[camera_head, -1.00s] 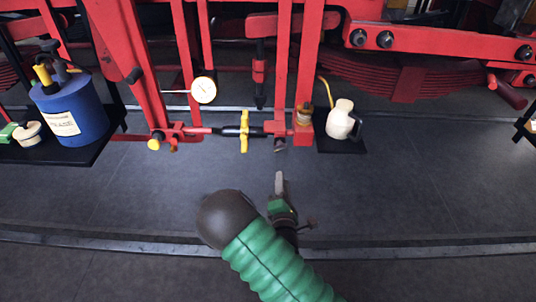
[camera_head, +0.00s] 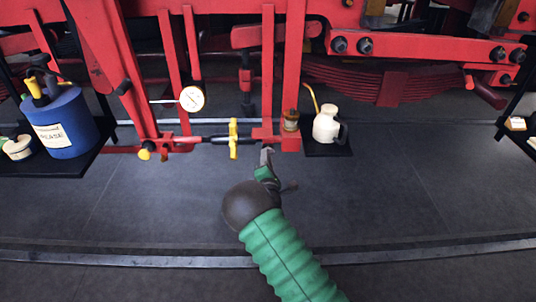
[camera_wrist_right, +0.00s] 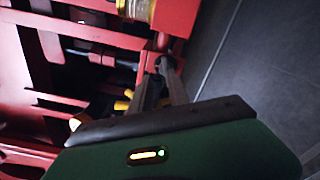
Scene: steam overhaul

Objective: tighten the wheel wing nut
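A yellow wing nut (camera_head: 233,138) sits upright on a dark horizontal rod (camera_head: 212,139) between two red brackets. Yellow bits, perhaps this nut, show partly hidden behind a finger in the wrist view (camera_wrist_right: 124,102). My right gripper (camera_head: 267,155) is just below and in front of the right red bracket (camera_head: 268,134), to the right of the yellow wing nut and apart from it. In the wrist view its two fingers (camera_wrist_right: 160,84) stand apart. A small dark end piece (camera_wrist_right: 165,64) shows at or between their tips; I cannot tell whether they touch it. My left gripper is out of view.
A dial gauge (camera_head: 192,98) is on the red frame at left. A blue grease can (camera_head: 66,122) stands on a dark shelf at left. A cream oil can (camera_head: 326,123) stands on a small shelf right of the bracket. The floor (camera_head: 380,195) in front is clear.

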